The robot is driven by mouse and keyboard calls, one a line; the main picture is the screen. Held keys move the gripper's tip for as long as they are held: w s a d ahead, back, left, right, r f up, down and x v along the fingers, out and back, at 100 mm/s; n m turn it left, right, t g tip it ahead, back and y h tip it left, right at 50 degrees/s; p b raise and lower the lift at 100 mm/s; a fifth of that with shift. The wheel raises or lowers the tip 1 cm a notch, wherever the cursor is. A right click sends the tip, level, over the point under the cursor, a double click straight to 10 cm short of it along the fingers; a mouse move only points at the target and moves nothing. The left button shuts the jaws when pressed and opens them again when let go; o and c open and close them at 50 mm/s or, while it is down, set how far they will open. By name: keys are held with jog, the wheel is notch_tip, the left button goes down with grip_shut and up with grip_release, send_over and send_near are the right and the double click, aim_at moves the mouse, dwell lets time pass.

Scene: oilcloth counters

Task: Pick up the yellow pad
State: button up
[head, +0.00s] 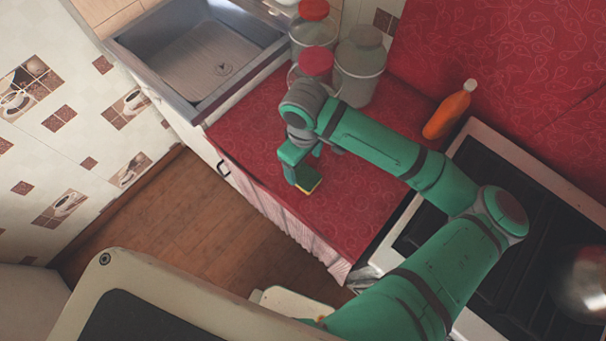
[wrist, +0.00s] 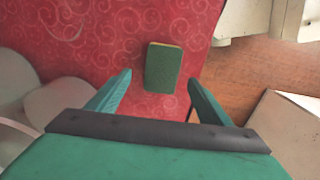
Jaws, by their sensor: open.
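The pad (wrist: 162,68) lies on the red oilcloth counter near its front edge. In the wrist view it shows a dark green top with a thin yellow edge, and it sits ahead of and between my fingers. In the head view only a yellow and green part of the pad (head: 309,185) shows beside my gripper; the rest is hidden. My gripper (wrist: 160,95) is open and empty, with its two green fingers apart. In the head view my gripper (head: 300,172) is over the counter; its height above the cloth is hard to tell.
Several jars (head: 360,68) with red and grey lids stand at the back, by the sink (head: 205,60). An orange bottle (head: 449,112) stands near the stove (head: 480,170) at right. Wooden floor (head: 170,215) lies past the front edge.

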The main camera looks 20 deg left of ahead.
aim_at(303, 174)
jog(key=shift+s+a+f, duration=0.1)
jog(key=shift+f, duration=1.2)
jog(key=shift+s+f, duration=0.1)
jog(key=shift+f, duration=1.2)
jog(key=c, duration=1.1)
